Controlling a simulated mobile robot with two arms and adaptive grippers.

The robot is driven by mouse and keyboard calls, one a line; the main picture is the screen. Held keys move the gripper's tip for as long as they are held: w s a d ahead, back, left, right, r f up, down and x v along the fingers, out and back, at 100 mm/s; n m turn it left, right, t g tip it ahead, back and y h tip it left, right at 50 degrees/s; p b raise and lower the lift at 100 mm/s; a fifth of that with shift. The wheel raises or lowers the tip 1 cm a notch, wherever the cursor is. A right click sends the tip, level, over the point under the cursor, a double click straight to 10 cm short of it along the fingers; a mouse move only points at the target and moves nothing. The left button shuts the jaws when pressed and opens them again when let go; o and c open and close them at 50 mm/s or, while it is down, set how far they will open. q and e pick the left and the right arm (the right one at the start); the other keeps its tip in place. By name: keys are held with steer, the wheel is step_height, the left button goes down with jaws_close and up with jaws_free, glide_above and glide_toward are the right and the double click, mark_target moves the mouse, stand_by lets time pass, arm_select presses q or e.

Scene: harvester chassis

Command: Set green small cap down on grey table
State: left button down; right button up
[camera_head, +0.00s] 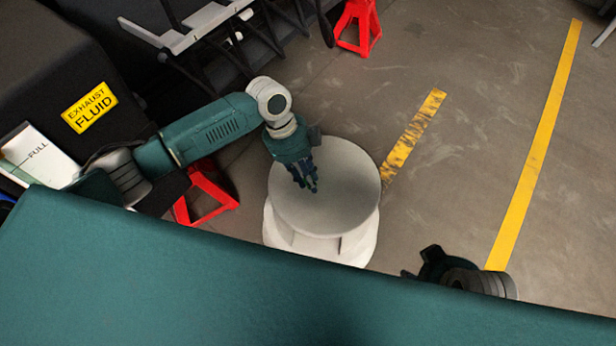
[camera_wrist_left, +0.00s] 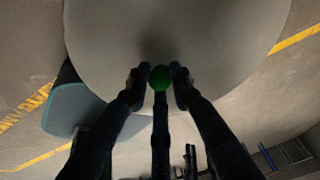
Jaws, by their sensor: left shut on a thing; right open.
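The green small cap (camera_wrist_left: 160,77) is a dark green round piece between the fingertips of my left gripper in the left wrist view. My left gripper (camera_wrist_left: 158,84) is shut on it, with the grey table's round top (camera_wrist_left: 225,40) behind it. In the head view my left gripper (camera_head: 310,186) is over the left-middle part of the grey table (camera_head: 350,195), pointing down. The cap is hard to make out there, and I cannot tell whether it touches the table top. My right gripper (camera_head: 425,264) shows only partly at the lower right, away from the table.
The table top around my left gripper is bare. A red stand (camera_head: 205,192) is left of the table, and another red stand (camera_head: 358,27) is at the top. Dark machinery with a yellow exhaust fluid label (camera_head: 89,107) is at the left. Open floor lies to the right.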

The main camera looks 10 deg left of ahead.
arm_select(q)
steer(key=shift+f, duration=0.15)
steer(key=c, duration=1.4)
jaws_free()
steer(key=shift+c, duration=0.2)
steer(key=v, duration=1.2)
